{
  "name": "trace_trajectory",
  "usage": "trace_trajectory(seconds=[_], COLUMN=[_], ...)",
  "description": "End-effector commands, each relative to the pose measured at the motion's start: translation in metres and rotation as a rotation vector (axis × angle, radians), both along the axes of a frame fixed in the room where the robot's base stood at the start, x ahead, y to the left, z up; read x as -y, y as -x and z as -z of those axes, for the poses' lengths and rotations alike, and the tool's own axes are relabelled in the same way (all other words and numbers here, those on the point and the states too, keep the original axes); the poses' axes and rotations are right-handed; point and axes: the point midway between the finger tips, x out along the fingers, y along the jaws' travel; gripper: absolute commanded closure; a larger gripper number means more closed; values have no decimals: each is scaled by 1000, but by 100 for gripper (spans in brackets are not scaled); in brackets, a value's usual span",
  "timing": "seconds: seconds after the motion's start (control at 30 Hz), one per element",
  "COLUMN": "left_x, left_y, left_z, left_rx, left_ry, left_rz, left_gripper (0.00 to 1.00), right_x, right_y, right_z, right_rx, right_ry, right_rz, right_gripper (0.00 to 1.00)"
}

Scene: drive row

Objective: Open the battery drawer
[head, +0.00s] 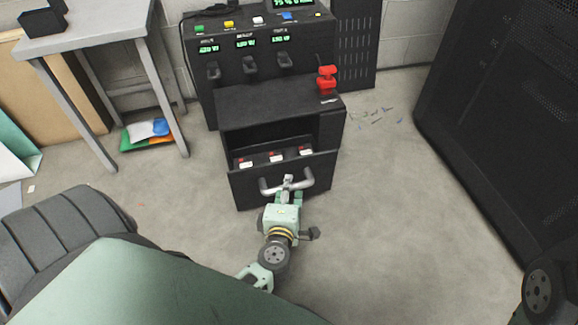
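The battery drawer (245,188) is in the lower part of a black cabinet (275,98) in the head view. Its black front stands out from the cabinet, and the drawer is at least partly open. A row of white, red and black batteries (276,158) shows inside. A grey bar handle (306,182) is on the drawer front. My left gripper (288,186) is at the middle of this handle, with its fingers closed around the bar. The wrist is in front of the drawer. My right gripper is not in view.
A console with green displays and levers (250,65) stands behind the cabinet. A red switch (326,79) is on the cabinet's top right. A grey table (85,40) is at left, a tall black cabinet (500,110) at right. The floor (400,190) between is mostly clear.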

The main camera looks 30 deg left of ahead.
Motion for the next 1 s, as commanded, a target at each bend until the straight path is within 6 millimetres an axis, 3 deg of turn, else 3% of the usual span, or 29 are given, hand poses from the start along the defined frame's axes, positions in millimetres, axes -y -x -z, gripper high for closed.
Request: trace_trajectory(seconds=[0.63, 1.0], left_x=[23, 26], left_y=[42, 47], left_z=[-3, -4], left_rx=[-6, -5], left_ry=[10, 9], left_rz=[3, 3], left_gripper=[62, 62], right_x=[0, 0], right_y=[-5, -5], right_z=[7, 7], right_rx=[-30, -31], right_ry=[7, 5], right_rz=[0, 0], right_gripper=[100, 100])
